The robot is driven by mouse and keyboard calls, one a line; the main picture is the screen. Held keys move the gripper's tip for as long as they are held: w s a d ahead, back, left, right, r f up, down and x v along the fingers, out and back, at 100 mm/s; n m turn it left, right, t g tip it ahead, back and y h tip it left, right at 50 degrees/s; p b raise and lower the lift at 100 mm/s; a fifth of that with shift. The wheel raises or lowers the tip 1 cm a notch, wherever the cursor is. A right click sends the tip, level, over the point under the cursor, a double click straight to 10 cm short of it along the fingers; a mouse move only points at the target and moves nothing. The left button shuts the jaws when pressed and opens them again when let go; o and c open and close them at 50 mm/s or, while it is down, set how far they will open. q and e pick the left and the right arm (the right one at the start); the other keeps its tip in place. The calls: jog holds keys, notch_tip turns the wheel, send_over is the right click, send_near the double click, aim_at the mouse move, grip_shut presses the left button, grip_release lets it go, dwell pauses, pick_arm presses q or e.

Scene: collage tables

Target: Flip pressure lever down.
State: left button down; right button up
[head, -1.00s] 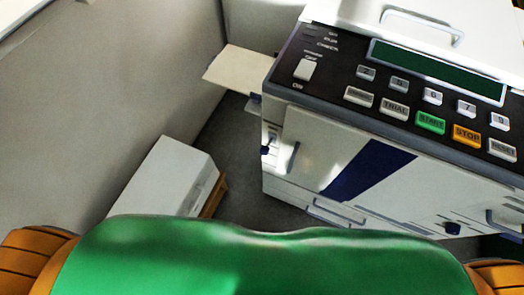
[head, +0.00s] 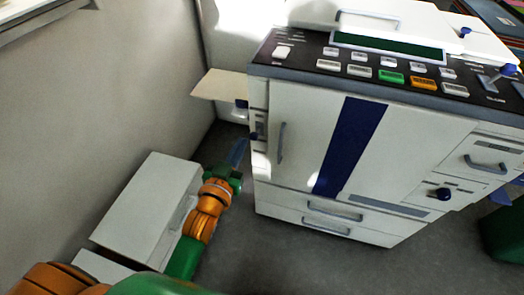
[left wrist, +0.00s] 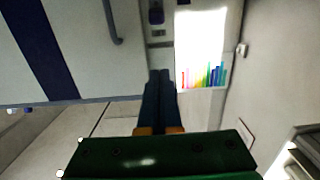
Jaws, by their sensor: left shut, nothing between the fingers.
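The white copier-like machine (head: 300,130) stands at the centre right. A small side panel (head: 261,122) on the left of its front carries a dark blue knob-like part, which looks like the pressure lever (head: 254,136). In the left wrist view a dark blue part (left wrist: 156,15) shows on a panel near the top edge. My left gripper (head: 243,142) is shut and empty, its blue-grey fingertips close to the lever in the head view. In the left wrist view the shut fingers (left wrist: 160,72) point at the panel; contact cannot be told. My right gripper is not in view.
A white box-like unit (head: 150,205) stands on the floor at the left, beside my left arm. A beige tray (head: 220,84) sticks out from the machine's left side. A vertical door handle (head: 281,143) is right of the lever. Grey floor (head: 300,255) lies clear in front.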

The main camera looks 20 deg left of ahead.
aim_at(251, 134)
pick_arm(q)
jog(key=w, duration=0.3)
jog(key=w+b, duration=0.1)
jog(key=w, duration=0.3)
jog(key=w+f, duration=0.1)
jog(key=w, duration=0.2)
jog(key=shift+w, duration=0.35)
jog(key=shift+s+f+b, duration=0.15)
jog(key=shift+s+f, duration=0.15)
jog(key=shift+f, duration=0.35)
jog(key=shift+s+f+b, duration=0.15)
jog(key=shift+s+f, duration=0.15)
jog(key=shift+f, duration=0.3)
jog(key=shift+s+f, duration=0.3)
jog(key=shift+f, duration=0.15)
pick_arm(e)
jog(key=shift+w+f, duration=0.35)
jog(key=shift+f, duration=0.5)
